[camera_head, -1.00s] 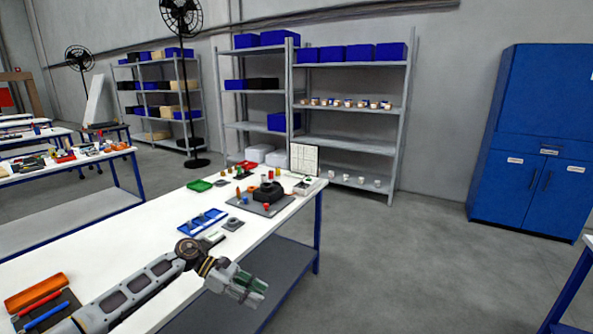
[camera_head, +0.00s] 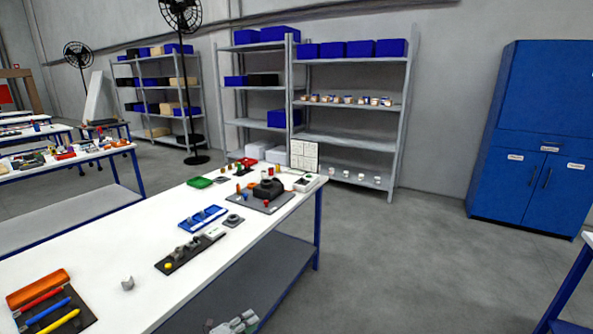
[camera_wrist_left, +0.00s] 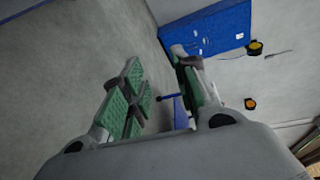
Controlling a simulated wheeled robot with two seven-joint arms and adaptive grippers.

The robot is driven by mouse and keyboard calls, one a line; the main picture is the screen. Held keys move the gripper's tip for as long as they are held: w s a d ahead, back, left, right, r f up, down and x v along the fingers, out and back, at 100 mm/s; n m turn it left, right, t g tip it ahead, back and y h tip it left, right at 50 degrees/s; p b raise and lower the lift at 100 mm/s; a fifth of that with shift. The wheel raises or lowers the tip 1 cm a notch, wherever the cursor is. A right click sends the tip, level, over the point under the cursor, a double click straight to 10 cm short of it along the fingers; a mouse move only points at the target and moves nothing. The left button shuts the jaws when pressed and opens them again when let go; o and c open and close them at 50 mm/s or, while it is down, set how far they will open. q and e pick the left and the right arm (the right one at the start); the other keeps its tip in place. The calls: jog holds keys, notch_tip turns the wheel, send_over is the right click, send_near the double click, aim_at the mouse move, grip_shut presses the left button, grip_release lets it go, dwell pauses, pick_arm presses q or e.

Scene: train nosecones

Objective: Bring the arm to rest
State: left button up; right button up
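My left gripper (camera_head: 235,322) shows at the bottom edge of the head view, low beside the front edge of the white workbench (camera_head: 110,240). Most of its arm is out of the picture. In the left wrist view the left gripper (camera_wrist_left: 160,98) has its green-padded fingers spread apart, with nothing between them. Past the fingers are grey floor and a blue cabinet. The gripper touches no object that I can see. My right gripper is not in either view.
Shelves (camera_head: 345,140) and a blue cabinet (camera_head: 530,140) stand behind. The floor (camera_head: 420,260) right of the bench is clear.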

pick_arm(q)
jog(key=s+a+f+n+g+y, duration=0.1)
jog(key=s+a+f+n+y, duration=0.4)
jog(key=s+f+n, duration=0.55)
jog(key=s+a+f+n+g+y, duration=0.1)
jog(key=s+a+f+n+y, duration=0.4)
jog(key=s+f, duration=0.95)
jog(key=s+f+n+g, duration=0.2)
jog(key=s+f, duration=0.3)
jog(key=s, duration=0.6)
jog(key=s+f+n+g+y, duration=0.1)
jog(key=s+f+n+g, duration=0.2)
jog(key=s, duration=0.8)
jog(key=s+a+f+n+g, duration=0.1)
jog(key=s+f+n+g, duration=0.2)
jog(key=s+f+n, duration=0.2)
jog(key=s+f, duration=0.3)
jog(key=s, duration=0.3)
